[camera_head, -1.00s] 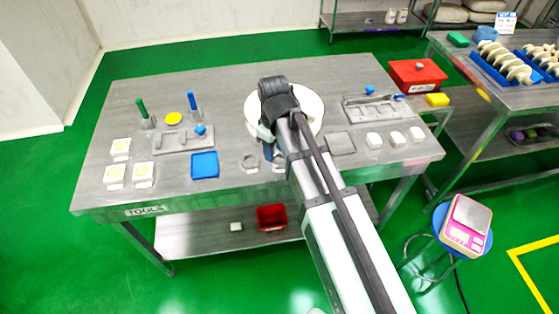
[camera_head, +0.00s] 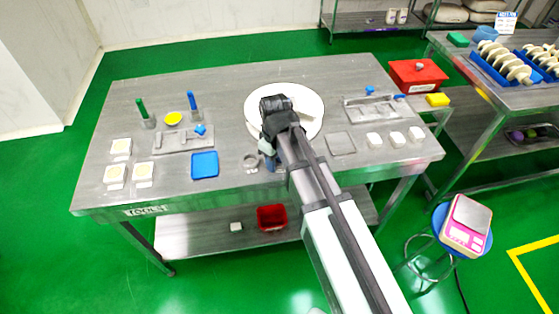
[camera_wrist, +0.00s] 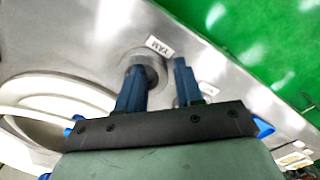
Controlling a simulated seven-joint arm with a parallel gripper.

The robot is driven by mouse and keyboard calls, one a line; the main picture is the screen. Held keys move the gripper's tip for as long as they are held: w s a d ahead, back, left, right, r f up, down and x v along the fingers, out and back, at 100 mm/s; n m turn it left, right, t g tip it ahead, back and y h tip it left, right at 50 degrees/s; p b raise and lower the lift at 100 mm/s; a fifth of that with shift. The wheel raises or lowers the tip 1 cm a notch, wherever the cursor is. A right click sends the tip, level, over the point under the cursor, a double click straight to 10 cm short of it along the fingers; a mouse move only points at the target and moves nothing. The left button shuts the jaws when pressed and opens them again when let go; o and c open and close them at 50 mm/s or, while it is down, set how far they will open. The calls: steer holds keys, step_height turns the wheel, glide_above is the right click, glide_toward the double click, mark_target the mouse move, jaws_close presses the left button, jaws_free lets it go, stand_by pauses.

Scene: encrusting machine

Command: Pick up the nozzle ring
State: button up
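A grey metal ring (camera_head: 251,162) lies on the steel table near its front edge, just left of my gripper (camera_head: 267,156) in the head view. In the wrist view a grey ring (camera_wrist: 154,62) lies beside a white "YAM" label (camera_wrist: 160,46). My gripper (camera_wrist: 159,66) is open, its two blue fingers apart and nothing seen between them except the table and part of the ring. The left finger overlaps the ring's opening; I cannot tell its height above it. I cannot tell which is the nozzle ring.
A large white round dish (camera_head: 312,108) stands behind my gripper. A blue square tray (camera_head: 205,165) lies to the left. A grey square plate (camera_head: 341,143) and several white blocks (camera_head: 397,139) lie to the right. The table's front edge is close.

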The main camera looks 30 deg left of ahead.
jaws_close()
steer(key=shift+r, duration=0.1)
stand_by(0.3)
step_height(320, 180, up, 9)
steer(key=w+a+n, duration=0.1)
steer(key=w+a, duration=0.3)
steer(key=w, duration=0.7)
steer(key=shift+w+a+r, duration=0.2)
steer(key=shift+w+r, duration=0.1)
steer(key=shift+r, duration=0.15)
